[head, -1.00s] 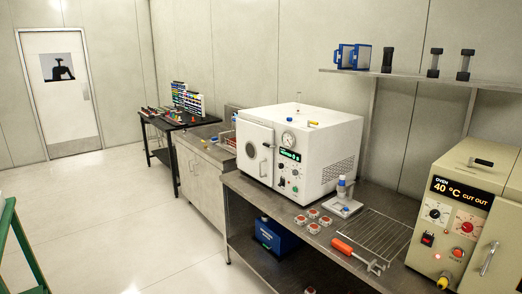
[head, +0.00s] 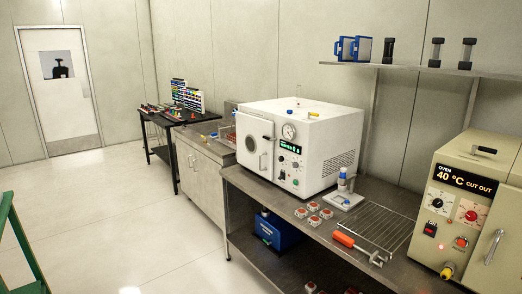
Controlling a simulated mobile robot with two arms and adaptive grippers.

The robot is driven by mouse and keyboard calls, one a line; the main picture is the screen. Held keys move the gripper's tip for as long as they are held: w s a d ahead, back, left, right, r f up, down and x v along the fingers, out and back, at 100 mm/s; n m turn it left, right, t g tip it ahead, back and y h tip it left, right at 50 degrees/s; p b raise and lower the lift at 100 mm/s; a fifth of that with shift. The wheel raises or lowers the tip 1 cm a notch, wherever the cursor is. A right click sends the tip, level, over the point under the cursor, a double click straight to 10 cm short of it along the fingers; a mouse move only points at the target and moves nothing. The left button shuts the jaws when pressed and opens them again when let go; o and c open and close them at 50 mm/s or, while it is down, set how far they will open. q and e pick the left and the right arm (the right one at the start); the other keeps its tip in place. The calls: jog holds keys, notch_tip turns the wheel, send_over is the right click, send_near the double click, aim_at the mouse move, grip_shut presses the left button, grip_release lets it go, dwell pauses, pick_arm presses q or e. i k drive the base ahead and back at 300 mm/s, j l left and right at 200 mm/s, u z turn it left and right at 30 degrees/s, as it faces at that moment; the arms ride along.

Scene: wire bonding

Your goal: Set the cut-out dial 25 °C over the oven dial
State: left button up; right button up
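The beige oven (head: 446,240) stands at the right end of the steel bench. Its display (head: 466,181) reads "OVEN 40 °C CUT OUT". Below the display are a black-and-white dial (head: 437,202) on the left and a red dial (head: 471,214) on a pale plate on the right. The dial markings are too small to read. A dark switch (head: 430,229) and a red lamp or button (head: 460,242) sit under the dials. Neither of my grippers shows in the head view.
The steel bench (head: 350,262) carries a white vacuum oven (head: 325,150), a wire rack (head: 374,225), an orange-handled tool (head: 344,239) and several small red-and-white pieces (head: 313,207). A shelf (head: 420,68) hangs above. A green frame (head: 12,225) stands at left. The floor (head: 120,225) is clear.

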aim_at(471, 215)
jog(key=z, duration=1.7)
